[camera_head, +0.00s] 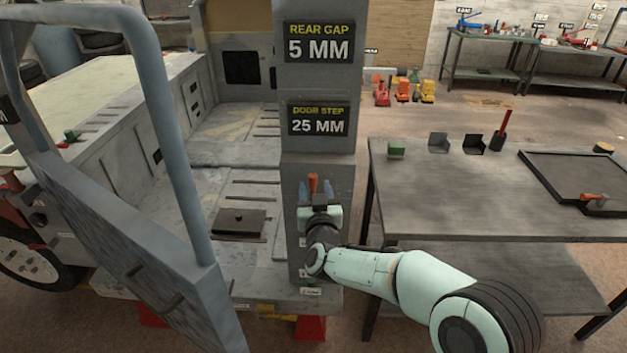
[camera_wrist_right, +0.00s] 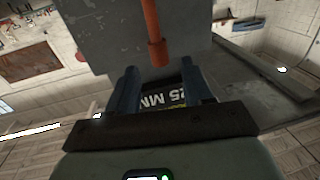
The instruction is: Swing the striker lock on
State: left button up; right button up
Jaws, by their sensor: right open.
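An orange rod-like handle (camera_head: 313,182), which looks like the striker lock's lever, stands at the front of the grey post (camera_head: 318,168). In the right wrist view the orange handle (camera_wrist_right: 153,30) hangs from the top edge with its blunt end near the fingertips. My right gripper (camera_head: 316,190) is open, with one blue finger on each side of the handle's line. In the wrist view the gripper (camera_wrist_right: 160,75) shows a clear gap between its fingers; I cannot tell whether they touch the handle. The lock's base is hidden. My left gripper is out of view.
A grey door frame (camera_head: 180,150) stands open at left beside the vehicle body. A dark flat plate (camera_head: 239,223) lies on its floor. A grey workbench (camera_head: 450,190) at right carries a tray (camera_head: 560,170) and small tools. Signs (camera_head: 319,118) hang on the post.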

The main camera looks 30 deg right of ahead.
aim_at(313, 181)
jog(key=shift+x, duration=2)
